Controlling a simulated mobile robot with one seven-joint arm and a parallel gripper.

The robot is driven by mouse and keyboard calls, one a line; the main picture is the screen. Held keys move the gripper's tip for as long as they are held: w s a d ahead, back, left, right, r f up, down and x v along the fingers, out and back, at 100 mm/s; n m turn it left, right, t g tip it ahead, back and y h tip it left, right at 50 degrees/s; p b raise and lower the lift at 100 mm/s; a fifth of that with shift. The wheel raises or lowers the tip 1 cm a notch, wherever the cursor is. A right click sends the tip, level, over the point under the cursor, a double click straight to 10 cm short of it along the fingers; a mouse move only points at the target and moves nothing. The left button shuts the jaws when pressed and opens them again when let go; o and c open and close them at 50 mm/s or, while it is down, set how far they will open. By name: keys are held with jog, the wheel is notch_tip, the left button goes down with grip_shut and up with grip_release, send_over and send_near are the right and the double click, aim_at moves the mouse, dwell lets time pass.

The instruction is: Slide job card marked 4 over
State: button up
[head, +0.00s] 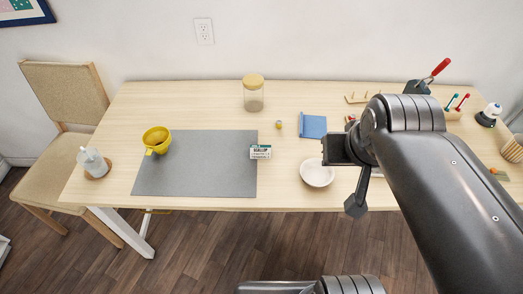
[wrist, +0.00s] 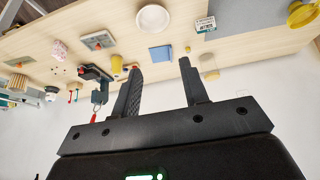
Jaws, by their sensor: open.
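A small white card with a green band and dark print (head: 260,152) lies at the right edge of the grey mat (head: 200,175), partly on it. It also shows near the top of the wrist view (wrist: 205,24). Its marking is too small to read, so I cannot tell whether it is a 4. My gripper (wrist: 160,75) is open, with nothing between its two fingers in the wrist view. In the head view my arm reaches over the right part of the table, and the fingers are hard to make out. The gripper is apart from the card.
A white bowl (head: 317,173) stands right of the card and a blue folded item (head: 313,126) lies behind the bowl. A small yellow spool (head: 279,124), a glass jar (head: 254,97) and a yellow cup (head: 156,138) stand around. Most of the mat is bare.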

jog(key=shift+w, duration=0.15)
jog(key=shift+c, duration=0.8)
jog(key=w+n, duration=0.1)
jog(key=w, duration=0.2)
jog(key=w+n+g, duration=0.1)
jog(key=w+n, duration=0.1)
jog(key=w+a+f+n, duration=0.1)
jog(key=w, duration=0.2)
jog(key=shift+w+f+n+g, duration=0.1)
jog(key=shift+w+n+g, duration=0.2)
jog(key=shift+n, duration=0.1)
grip_shut()
jog(key=n+g, duration=0.4)
jog(key=n, duration=0.9)
send_over(275, 154)
jog(key=d, duration=0.4)
notch_tip(275, 154, down, 22)
notch_tip(275, 154, down, 10)
jog(key=shift+s+r, duration=0.1)
jog(key=shift+r, duration=0.1)
jog(key=a, duration=0.2)
jog(key=shift+a+r, duration=0.2)
jog(key=shift+a, duration=0.85)
